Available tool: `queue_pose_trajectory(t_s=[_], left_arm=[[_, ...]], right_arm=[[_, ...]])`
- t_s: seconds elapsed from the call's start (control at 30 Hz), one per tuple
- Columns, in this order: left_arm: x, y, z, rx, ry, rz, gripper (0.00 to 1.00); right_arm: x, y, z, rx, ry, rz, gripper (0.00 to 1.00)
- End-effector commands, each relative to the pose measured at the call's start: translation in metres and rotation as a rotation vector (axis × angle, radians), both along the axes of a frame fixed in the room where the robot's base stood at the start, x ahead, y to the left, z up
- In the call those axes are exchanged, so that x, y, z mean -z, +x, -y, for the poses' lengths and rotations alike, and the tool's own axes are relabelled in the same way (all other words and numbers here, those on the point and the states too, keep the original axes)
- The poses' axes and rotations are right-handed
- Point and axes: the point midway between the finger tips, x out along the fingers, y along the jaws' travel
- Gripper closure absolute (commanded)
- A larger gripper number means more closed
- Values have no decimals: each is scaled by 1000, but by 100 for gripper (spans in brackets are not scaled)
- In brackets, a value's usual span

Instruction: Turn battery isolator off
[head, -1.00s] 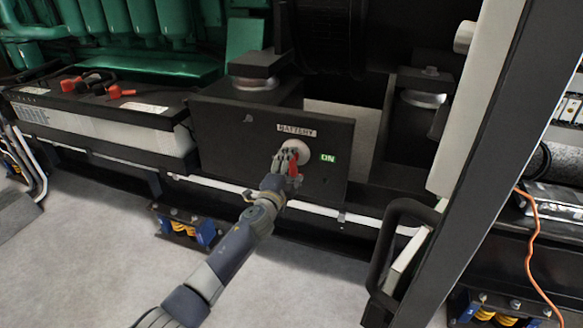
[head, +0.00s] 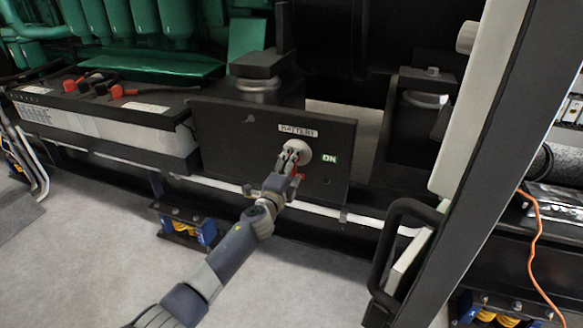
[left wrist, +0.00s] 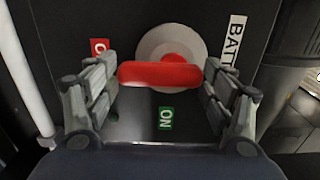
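The battery isolator is a pale round dial (head: 325,150) with a red handle (head: 299,170) on a black panel under a BATTERY label (head: 298,132). A green ON label (head: 330,159) is right of it. In the left wrist view the red handle (left wrist: 160,73) lies across the picture, with the ON label (left wrist: 166,118) below it and a partly hidden red label (left wrist: 99,47) at upper left. My left gripper (head: 291,160) is at the dial. In the wrist view its fingers (left wrist: 160,78) are apart, one by each end of the handle; contact is unclear. My right gripper is out of view.
A battery (head: 100,125) with red terminal covers stands left of the panel (head: 235,150). A white pipe (head: 320,211) runs below the panel. A black grab handle (head: 390,255) and an upright frame post (head: 465,160) stand to the right. The floor in front is clear.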

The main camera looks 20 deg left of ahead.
Motion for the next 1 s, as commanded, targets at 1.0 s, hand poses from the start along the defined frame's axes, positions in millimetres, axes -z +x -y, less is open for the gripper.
queue_pose_trajectory(t_s=[1.0], left_arm=[[1,-62,-2,2,-5,-2,7]], right_arm=[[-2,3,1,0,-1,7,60]])
